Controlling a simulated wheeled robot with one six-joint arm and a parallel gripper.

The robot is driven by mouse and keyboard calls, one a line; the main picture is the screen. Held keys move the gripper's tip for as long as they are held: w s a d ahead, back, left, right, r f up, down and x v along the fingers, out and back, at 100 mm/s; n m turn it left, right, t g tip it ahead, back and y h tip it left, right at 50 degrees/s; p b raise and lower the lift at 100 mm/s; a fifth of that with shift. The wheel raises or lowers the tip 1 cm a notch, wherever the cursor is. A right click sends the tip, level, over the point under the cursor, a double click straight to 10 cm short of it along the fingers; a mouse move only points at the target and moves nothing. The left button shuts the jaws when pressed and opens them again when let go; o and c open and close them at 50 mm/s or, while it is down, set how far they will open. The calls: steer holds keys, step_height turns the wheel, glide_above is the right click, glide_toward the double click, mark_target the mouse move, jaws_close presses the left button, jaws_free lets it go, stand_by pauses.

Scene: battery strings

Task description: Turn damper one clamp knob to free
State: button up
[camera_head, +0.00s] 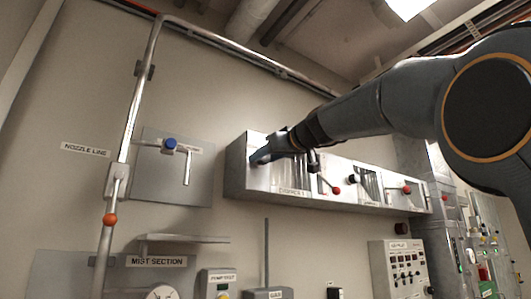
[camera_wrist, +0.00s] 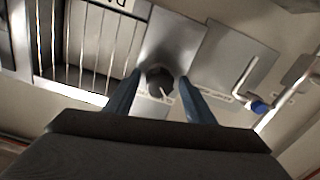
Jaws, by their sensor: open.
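Damper one is the left louvered unit of the grey wall box, above its label plate (camera_head: 291,191). Its dark round clamp knob (camera_wrist: 160,84) sits on a bare metal panel, with a small pale pointer and pale label strips below it in the wrist view. My gripper (camera_wrist: 160,75) is open, its two blue fingers on either side of the knob. I cannot tell whether they touch it. In the head view my gripper (camera_head: 262,157) is at the box's left end and hides the knob. A red-ball lever (camera_head: 336,190) stands right of damper one.
A second damper with a black knob (camera_head: 352,179) and another red-ball lever (camera_head: 407,190) is to the right. A blue-knobbed valve (camera_head: 170,143) and a pipe (camera_head: 131,125) are on the left. A shelf (camera_head: 185,239) juts out below.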

steer(key=shift+w+a, duration=0.1)
steer(key=shift+w, duration=0.05)
steer(key=c, duration=1)
